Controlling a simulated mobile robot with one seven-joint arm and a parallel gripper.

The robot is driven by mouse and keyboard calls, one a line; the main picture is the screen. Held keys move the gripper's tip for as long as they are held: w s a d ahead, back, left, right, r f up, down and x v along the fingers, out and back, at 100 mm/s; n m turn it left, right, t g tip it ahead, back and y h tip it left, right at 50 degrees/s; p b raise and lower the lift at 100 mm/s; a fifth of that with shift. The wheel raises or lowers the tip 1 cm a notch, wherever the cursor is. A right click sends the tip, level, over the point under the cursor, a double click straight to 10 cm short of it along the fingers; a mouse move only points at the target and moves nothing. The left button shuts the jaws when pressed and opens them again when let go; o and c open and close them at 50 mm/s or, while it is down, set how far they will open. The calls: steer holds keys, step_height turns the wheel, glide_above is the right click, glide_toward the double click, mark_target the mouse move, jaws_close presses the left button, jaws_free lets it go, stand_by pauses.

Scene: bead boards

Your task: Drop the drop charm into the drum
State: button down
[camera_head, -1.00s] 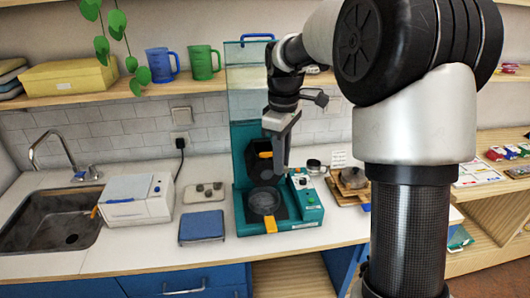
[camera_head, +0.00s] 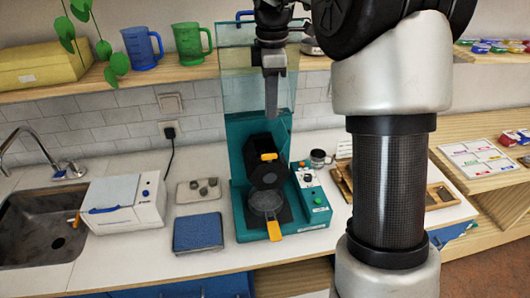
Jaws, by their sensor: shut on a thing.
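A teal machine (camera_head: 240,150) with a tall clear panel stands on the counter. A dark, tilted drum-like part (camera_head: 266,172) with an orange tab sits in its front, above a round grey dish (camera_head: 266,204) with an orange handle. I cannot tell for sure which part is the drum. My gripper (camera_head: 271,112) points down in front of the clear panel, above the dark part and apart from it. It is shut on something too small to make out. I cannot make out the drop charm.
A white box (camera_head: 122,204), a small tray with grey knobs (camera_head: 203,188) and a blue pad (camera_head: 198,233) lie left of the machine. A metal cup (camera_head: 319,159) stands to its right. The shelf (camera_head: 165,74) with mugs is behind. My arm hides part of a wooden tray.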

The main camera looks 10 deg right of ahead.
steer(key=shift+f, duration=2.35)
steer(key=c, duration=1.5)
jaws_free()
